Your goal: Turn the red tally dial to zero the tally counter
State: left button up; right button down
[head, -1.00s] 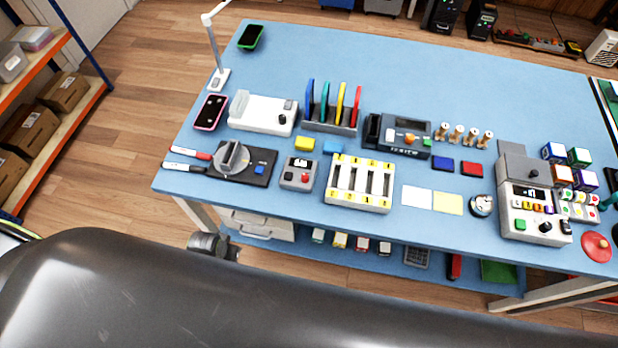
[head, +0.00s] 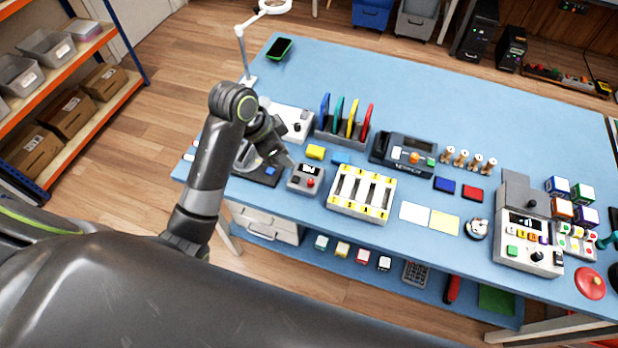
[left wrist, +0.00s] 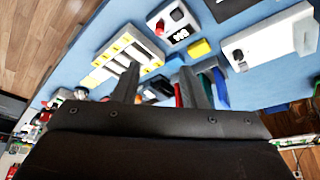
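The tally counter (head: 304,186) is a small grey box near the front edge of the blue table, with a display, a black part and the red tally dial (head: 310,183). In the left wrist view the counter shows at the top, with its red dial (left wrist: 160,27) and a lit display (left wrist: 180,36) whose digits are too small to read surely. My left gripper (head: 287,158) is above the table, just behind and left of the counter, apart from the dial. Its two fingers (left wrist: 160,82) are spread with nothing between them. My right gripper is out of view.
A tray with yellow-marked slots (head: 360,213) stands right of the counter. A yellow block (head: 315,152) and a rack of coloured upright plates (head: 340,135) stand behind it. A black-based device (head: 258,175) sits to its left, partly covered by my arm.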

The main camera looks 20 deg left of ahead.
aim_at(310, 181)
pick_arm(q)
jog(key=p+x, duration=0.1)
jog(key=x, duration=1.6)
jog(key=shift+s+f, duration=0.1)
jog(key=shift+s, duration=0.05)
jog(key=shift+c, duration=0.2)
grip_shut()
